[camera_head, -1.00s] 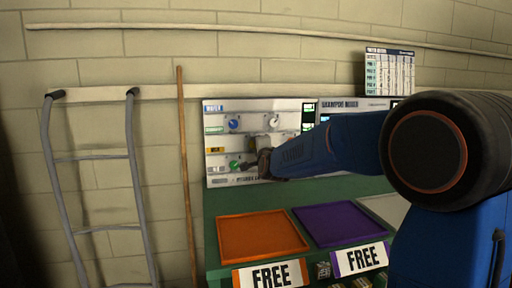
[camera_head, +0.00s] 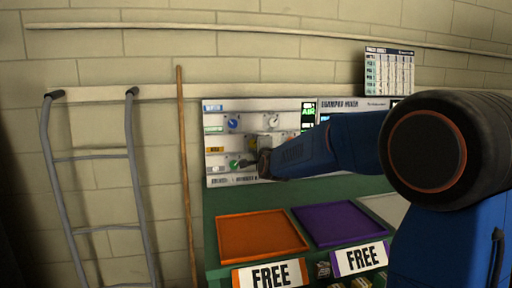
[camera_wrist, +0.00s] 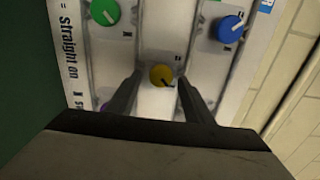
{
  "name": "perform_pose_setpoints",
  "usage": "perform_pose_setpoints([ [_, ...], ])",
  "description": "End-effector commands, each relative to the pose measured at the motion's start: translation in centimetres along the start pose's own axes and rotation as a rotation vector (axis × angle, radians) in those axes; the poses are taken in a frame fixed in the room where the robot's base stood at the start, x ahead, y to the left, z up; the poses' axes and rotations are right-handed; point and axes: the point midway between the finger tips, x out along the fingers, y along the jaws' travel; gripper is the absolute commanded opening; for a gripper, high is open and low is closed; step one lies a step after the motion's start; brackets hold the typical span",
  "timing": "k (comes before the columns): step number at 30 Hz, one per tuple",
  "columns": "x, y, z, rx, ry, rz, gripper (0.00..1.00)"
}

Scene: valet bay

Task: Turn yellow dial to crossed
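The yellow dial (camera_wrist: 161,75) is on the pale panel in the wrist view, with a dark pointer mark toward its lower right edge. My gripper (camera_wrist: 158,80) is open, with one dark finger on each side of the dial. I cannot tell whether the fingers touch it. In the head view my gripper (camera_head: 262,160) is in front of the panel (camera_head: 215,128), and the yellow dial is mostly hidden there.
A green dial (camera_wrist: 104,12) and a blue dial (camera_wrist: 230,27) sit on the same panel. An orange tray (camera_head: 262,236) and a purple tray (camera_head: 341,225) lie on the green bench below.

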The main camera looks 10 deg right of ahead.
Motion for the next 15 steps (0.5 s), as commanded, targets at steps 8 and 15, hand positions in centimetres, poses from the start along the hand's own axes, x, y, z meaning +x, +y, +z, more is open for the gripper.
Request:
perform_pose_setpoints([
  [8, -0.2, -0.1, 0.1, -0.001, -0.001, -0.001, 0.47],
  [15, -3.0, -0.1, 0.1, -0.001, -0.002, -0.001, 0.47],
])
